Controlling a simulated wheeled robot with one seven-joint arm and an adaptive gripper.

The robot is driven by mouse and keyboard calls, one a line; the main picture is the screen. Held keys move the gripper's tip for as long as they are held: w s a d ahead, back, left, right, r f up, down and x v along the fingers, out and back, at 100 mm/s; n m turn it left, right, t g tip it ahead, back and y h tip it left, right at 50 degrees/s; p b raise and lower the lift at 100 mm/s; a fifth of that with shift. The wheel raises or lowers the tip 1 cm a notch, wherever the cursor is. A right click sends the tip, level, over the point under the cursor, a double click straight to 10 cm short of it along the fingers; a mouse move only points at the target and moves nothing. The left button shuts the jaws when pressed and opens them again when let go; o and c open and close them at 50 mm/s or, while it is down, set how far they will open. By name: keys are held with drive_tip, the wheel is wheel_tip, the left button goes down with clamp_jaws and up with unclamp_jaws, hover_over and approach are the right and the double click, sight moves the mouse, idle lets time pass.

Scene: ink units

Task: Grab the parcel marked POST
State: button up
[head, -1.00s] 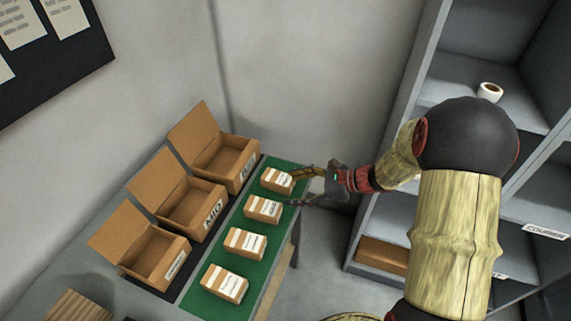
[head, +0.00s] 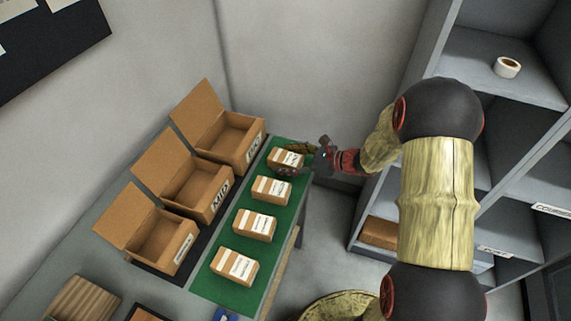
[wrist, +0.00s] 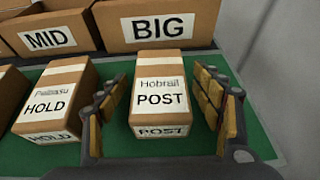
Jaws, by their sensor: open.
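The parcel marked POST (wrist: 160,95) is a small brown box with a white label reading "Hobrail POST". It stands on the green mat (head: 213,285). In the head view it is the farthest parcel (head: 284,160) in the row, partly hidden by my gripper. My gripper (wrist: 163,120) is open in the wrist view, one finger on each side of the POST parcel, with gaps showing at both sides. In the head view my gripper (head: 297,160) reaches in from the right at the mat's far end.
A parcel marked HOLD (wrist: 52,105) stands just left of my gripper. Two more parcels (head: 254,227) (head: 234,265) stand nearer on the mat. Open boxes marked MID (wrist: 50,38) and BIG (wrist: 155,22) stand behind. A grey shelf (head: 440,60) is at the right.

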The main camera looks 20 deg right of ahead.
drive_tip(key=shift+w+a, duration=0.15)
drive_tip(key=shift+c, duration=0.9)
drive_tip(key=c, duration=1.1)
drive_tip(key=shift+c, duration=0.7)
